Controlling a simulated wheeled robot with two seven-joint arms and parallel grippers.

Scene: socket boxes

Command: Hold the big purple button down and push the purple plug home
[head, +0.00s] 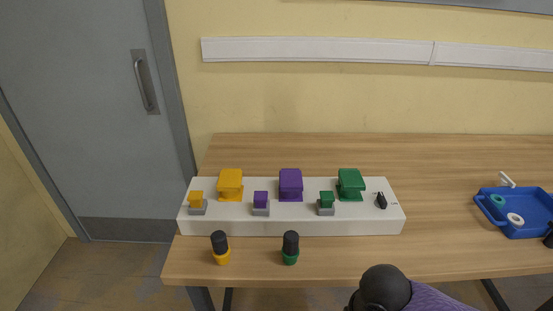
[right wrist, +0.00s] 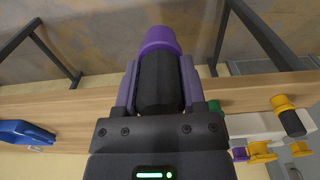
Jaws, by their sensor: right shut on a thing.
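The big purple button (head: 291,181) stands in the middle of the white box (head: 240,226), between a big yellow and a big green one. A small purple block (head: 261,198) on a grey base stands in front of it, to the left. My right gripper (right wrist: 158,72) is shut on the purple plug (right wrist: 160,38), around its black body, with the purple end beyond the fingertips. The plug is apart from the box. I cannot make out a socket opening. My left gripper is not in view.
A yellow plug (head: 222,257) and a green plug (head: 291,257) stand upright on the table before the box. A big yellow button (head: 230,182), a big green button (head: 351,182) and a black switch (head: 381,201) are on the box. A blue tray (head: 518,233) lies right.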

